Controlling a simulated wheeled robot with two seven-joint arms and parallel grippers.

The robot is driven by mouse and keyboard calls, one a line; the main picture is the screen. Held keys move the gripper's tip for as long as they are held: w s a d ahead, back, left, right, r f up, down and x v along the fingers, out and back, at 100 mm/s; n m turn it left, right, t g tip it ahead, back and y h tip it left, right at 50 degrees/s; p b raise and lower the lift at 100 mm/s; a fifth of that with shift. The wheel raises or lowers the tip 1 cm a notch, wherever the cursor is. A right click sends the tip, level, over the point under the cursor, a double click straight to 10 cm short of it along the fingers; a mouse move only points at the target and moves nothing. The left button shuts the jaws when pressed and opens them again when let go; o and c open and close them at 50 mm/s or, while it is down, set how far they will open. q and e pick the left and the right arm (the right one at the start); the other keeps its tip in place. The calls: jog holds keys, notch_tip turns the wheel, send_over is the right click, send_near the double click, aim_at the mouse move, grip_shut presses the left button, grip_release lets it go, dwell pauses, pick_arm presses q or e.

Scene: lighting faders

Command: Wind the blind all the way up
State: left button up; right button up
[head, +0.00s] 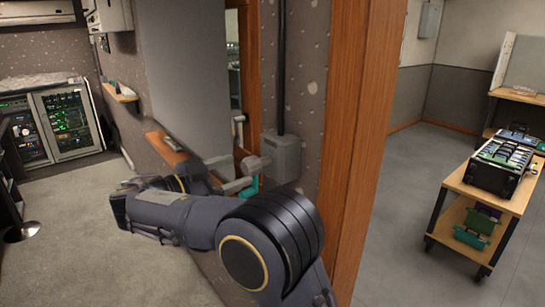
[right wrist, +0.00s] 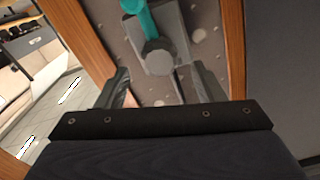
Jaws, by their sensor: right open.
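The blind (head: 188,75) is a plain grey sheet hanging over the window in the dark speckled wall, its lower part reaching down near the wooden sill. Right of it, a grey winder box (head: 283,158) is fixed to the wall with a crank hub (head: 252,165) sticking out. The crank's teal grip (head: 250,188) is partly hidden behind my right gripper (head: 228,174). In the right wrist view, my open fingers (right wrist: 162,88) are on either side below the round hub (right wrist: 158,58), and the teal grip (right wrist: 142,20) extends above it. Whether they touch cannot be told. My left gripper is out of view.
A wooden post (head: 362,110) stands close right of the winder box. Beyond it, a wooden trolley (head: 490,195) carries a fader console (head: 502,165). Equipment racks (head: 68,120) stand far left. The carpet (head: 70,240) at left is mostly clear.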

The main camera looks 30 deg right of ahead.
aim_at(259, 162)
jog(key=d, duration=0.2)
jog(key=d+p, duration=0.1)
jog(key=d, duration=0.1)
jog(key=d+p, duration=0.1)
jog(key=d, duration=0.2)
jog(key=shift+w+r, duration=0.1)
jog(key=shift+w, duration=0.15)
jog(key=shift+d, duration=0.2)
jog(key=c, duration=1.3)
grip_shut()
